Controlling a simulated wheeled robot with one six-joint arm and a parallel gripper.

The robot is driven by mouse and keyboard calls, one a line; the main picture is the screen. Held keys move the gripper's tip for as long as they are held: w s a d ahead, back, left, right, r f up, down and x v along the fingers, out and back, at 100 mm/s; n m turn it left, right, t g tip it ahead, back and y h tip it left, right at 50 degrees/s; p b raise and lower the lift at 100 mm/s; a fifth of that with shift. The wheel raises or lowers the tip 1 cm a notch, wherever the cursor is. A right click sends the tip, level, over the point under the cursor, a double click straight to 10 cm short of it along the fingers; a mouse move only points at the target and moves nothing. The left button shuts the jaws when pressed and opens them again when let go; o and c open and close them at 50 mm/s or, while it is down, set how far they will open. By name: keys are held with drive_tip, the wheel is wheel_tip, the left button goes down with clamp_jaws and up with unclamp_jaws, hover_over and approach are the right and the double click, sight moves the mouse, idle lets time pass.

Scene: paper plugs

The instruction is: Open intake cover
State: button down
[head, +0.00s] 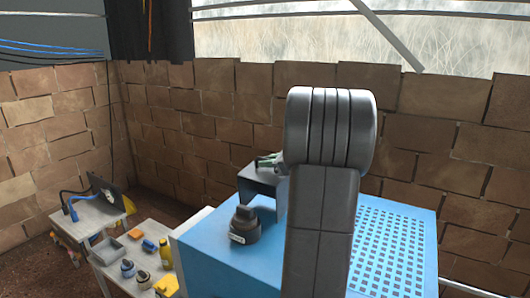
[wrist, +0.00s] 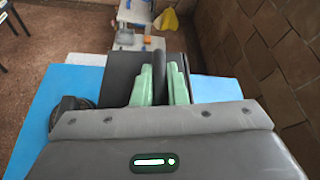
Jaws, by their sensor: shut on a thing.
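The intake cover (head: 262,178) is a dark grey boxy piece on top of the blue machine (head: 210,240). In the wrist view its dark panel (wrist: 120,75) lies under my fingers. My gripper (wrist: 161,75) has pale green fingers, shut on a dark upright bar (wrist: 159,60) that looks like the cover's handle. In the head view my gripper (head: 268,160) shows only as green tips at the cover's top edge; my arm hides the rest. Whether the cover is lifted at all, I cannot tell.
A black round knob (head: 244,225) with a pale label stands on the machine, left of my arm. A perforated blue panel (head: 390,250) is on the right. Low tables at left hold a grey tray (head: 107,251), a yellow bottle (head: 166,253) and small parts. A brick wall stands behind.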

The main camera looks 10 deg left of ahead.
drive_tip(key=shift+w+d+f+m+p, duration=0.1)
drive_tip(key=shift+w+d+m+p, duration=0.05)
drive_tip(key=shift+w+p, duration=0.2)
drive_tip(key=shift+w+d+f+m+p, duration=0.1)
drive_tip(key=shift+w+m+p, duration=0.05)
drive_tip(key=shift+w+p, duration=0.2)
drive_tip(key=c, duration=1.5)
unclamp_jaws()
drive_tip(key=shift+o, duration=0.2)
drive_tip(key=b+v, duration=0.2)
drive_tip(key=v, duration=1.1)
drive_tip(key=shift+d+r, duration=0.2)
drive_tip(key=shift+d, duration=0.2)
